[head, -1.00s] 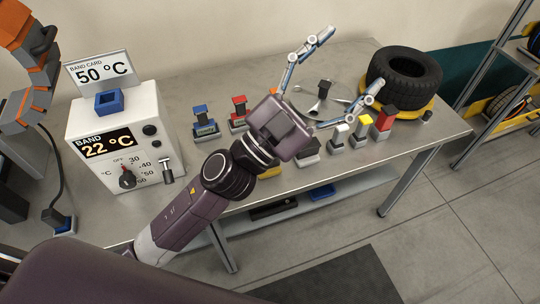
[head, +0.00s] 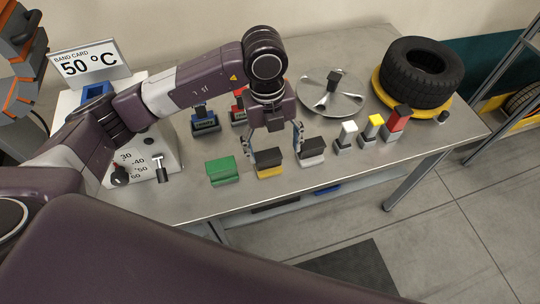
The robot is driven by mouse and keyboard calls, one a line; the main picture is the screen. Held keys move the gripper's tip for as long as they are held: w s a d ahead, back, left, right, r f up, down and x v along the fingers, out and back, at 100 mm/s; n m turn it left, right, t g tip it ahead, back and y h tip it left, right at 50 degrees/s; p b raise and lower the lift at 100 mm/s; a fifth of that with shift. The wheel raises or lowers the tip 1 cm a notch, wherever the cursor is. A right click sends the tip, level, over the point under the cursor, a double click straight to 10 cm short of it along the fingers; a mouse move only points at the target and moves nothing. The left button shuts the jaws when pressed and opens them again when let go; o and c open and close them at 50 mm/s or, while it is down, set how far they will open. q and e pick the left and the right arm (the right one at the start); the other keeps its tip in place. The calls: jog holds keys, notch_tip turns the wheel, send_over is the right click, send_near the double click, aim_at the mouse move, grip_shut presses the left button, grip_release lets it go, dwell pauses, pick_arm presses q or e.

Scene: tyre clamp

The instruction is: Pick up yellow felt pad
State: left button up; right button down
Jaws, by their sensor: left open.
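A yellow pad with a dark block on top (head: 270,169) stands near the table's front edge; I take it to be the yellow felt pad. My left gripper (head: 275,143) points down just above and behind it. Its two fingers are spread, one near the left side of the dark block and one to its right, by the pale pad. It is open and holds nothing. The dark block hides part of the yellow pad. I cannot tell whether a finger touches it. My right gripper is not in view.
A green pad (head: 222,171) stands left of the yellow one, a pale pad with dark top (head: 312,152) right of it. White (head: 348,131), yellow (head: 373,125) and red (head: 396,122) blocks stand further right. Behind are a metal disc (head: 345,100) and a tyre (head: 420,72).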

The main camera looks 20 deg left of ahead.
aim_at(268, 155)
pick_arm(q)
jog(key=shift+w+a+r+y, duration=0.1)
jog(key=shift+w+a+y, duration=0.1)
jog(key=shift+a, duration=0.25)
jog(key=shift+w+a+y, duration=0.15)
jog(key=shift+a+y, duration=0.05)
jog(key=shift+a, duration=0.5)
jog(key=f, duration=0.2)
jog(key=f+p, duration=0.1)
jog(key=f, duration=0.2)
jog(key=f+p, duration=0.1)
jog(key=f, duration=0.1)
jog(key=shift+d+f, duration=0.25)
jog(key=shift+f, duration=0.1)
jog(key=c, duration=1.3)
jog(key=shift+r, duration=0.15)
notch_tip(268, 155, up, 20)
jog(key=b, duration=0.2)
